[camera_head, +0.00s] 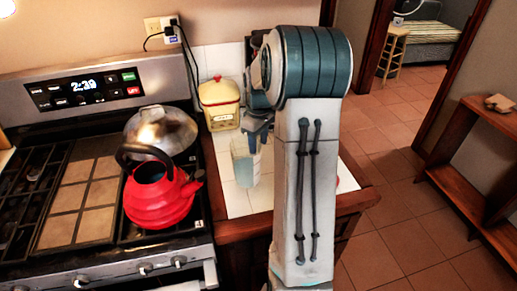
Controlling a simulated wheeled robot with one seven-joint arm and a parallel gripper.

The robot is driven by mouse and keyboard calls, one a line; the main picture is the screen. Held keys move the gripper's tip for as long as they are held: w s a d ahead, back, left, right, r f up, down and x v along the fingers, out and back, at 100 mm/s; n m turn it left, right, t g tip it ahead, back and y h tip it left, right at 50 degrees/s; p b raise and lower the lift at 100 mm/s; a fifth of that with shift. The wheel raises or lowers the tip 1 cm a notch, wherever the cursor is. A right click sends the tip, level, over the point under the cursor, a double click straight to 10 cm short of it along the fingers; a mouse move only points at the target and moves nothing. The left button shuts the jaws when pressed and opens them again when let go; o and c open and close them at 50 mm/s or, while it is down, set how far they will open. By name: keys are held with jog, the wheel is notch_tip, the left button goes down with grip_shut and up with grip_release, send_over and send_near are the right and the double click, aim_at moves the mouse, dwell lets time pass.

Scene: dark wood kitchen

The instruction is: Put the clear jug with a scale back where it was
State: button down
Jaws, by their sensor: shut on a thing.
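The clear jug (243,167) is on the right of the stove, over the white tiled counter (235,202). I cannot tell whether its base touches the tiles. My gripper (254,143) is above the jug's right side and shut on it, at or near its upper rim. My arm hides part of the counter to the right. The scale on the jug is too small to read.
A red kettle (158,196) and a metal pot (165,132) stand on the stove (75,215), left of the jug. A cream canister with a red lid (219,104) stands behind it. The front left of the counter is clear.

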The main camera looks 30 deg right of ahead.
jog(key=shift+f+p, duration=0.45)
jog(key=shift+f, duration=1.6)
jog(key=c, duration=0.7)
grip_release()
jog(key=shift+c, duration=0.2)
notch_tip(320, 180, up, 12)
jog(key=shift+d+f+b, duration=0.1)
jog(key=shift+f+b, duration=0.15)
jog(key=shift+b, duration=0.4)
jog(key=s+a+r+m+t, duration=0.1)
jog(key=s+a+r, duration=0.1)
jog(key=s+a, duration=0.4)
jog(key=s+a+r+m+t, duration=0.1)
jog(key=s+a+r, duration=0.25)
jog(key=a, duration=0.35)
jog(key=s+a+f+m, duration=0.1)
jog(key=s+a+f, duration=0.1)
jog(key=s, duration=0.4)
jog(key=s+a+f+m+t, duration=0.1)
jog(key=s+a, duration=0.3)
jog(key=s, duration=0.2)
jog(key=shift+s+a+f+m, duration=0.3)
jog(key=shift+a+f+m, duration=0.05)
jog(key=shift+a+m, duration=0.05)
